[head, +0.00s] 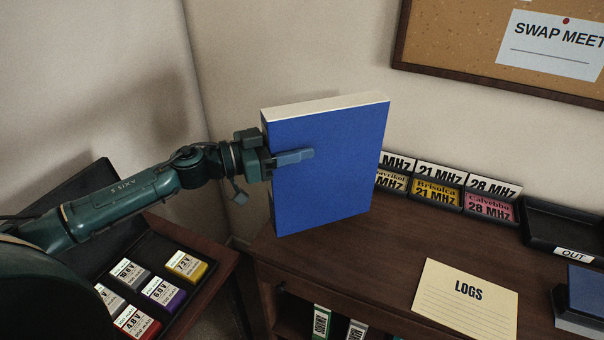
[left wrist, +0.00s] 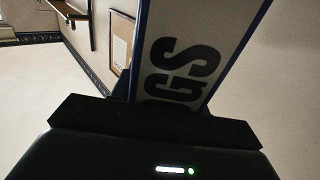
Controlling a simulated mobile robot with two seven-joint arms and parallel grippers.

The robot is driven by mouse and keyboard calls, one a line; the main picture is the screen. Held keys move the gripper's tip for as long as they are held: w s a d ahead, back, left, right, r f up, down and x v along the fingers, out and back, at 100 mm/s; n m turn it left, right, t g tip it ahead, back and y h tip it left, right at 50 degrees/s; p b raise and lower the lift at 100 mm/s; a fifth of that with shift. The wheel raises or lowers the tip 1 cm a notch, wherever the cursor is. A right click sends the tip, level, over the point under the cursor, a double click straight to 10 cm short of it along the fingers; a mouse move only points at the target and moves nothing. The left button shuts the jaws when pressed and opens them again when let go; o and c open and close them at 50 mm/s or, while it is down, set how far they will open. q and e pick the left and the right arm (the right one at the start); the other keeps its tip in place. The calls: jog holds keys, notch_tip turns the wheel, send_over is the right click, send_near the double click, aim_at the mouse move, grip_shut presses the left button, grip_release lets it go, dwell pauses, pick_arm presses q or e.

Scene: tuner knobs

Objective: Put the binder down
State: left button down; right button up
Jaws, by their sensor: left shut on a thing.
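The blue binder (head: 322,170) is held upright in the air in the head view, in front of the left part of the wooden desk. My left gripper (head: 300,156) is shut on it from its left side, with one finger flat on the blue cover. In the left wrist view the binder (left wrist: 190,50) shows a pale spine with large dark letters, partly cut off, above my gripper (left wrist: 155,118). The binder hides part of the desk and the left end of the card rack. My right gripper is not in view.
Labelled card holders (head: 440,185) stand along the wall. A black "OUT" tray (head: 560,222) is at right, with a blue item (head: 586,290) nearer. A battery tray (head: 178,255) sits lower left.

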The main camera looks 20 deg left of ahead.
pick_arm(q)
jog(key=shift+f, duration=2.6)
jog(key=c, duration=0.7)
grip_release()
jog(key=shift+f, duration=0.15)
jog(key=b, duration=0.2)
send_near(293, 168)
jog(key=shift+w+a+f, duration=0.25)
jog(key=shift+a+f, duration=0.25)
jog(key=shift+a, duration=0.1)
jog(key=shift+w+a+f, duration=0.3)
jog(key=shift+a+f, duration=0.2)
jog(key=shift+a, duration=0.1)
notch_tip(293, 168, down, 10)
jog(key=s+d+n+t+y, duration=0.2)
jog(key=d+n+t+y, duration=0.1)
jog(key=n+y, duration=0.15)
jog(key=shift+s+d+f+n+g+y, duration=0.3)
jog(key=shift+s+d+f+g+y, duration=0.55)
jog(key=shift+s+d+f, duration=1.5)
jog(key=shift+s+d+f+n+g+y, duration=0.35)
jog(key=shift+s+d+f+g+y, duration=0.45)
jog(key=shift+s+d+f, duration=1.55)
jog(key=shift+s+d+f+n+g+y, duration=0.3)
jog(key=shift+s+d+f+g+y, duration=0.55)
jog(key=shift+s+d+f, duration=1.45)
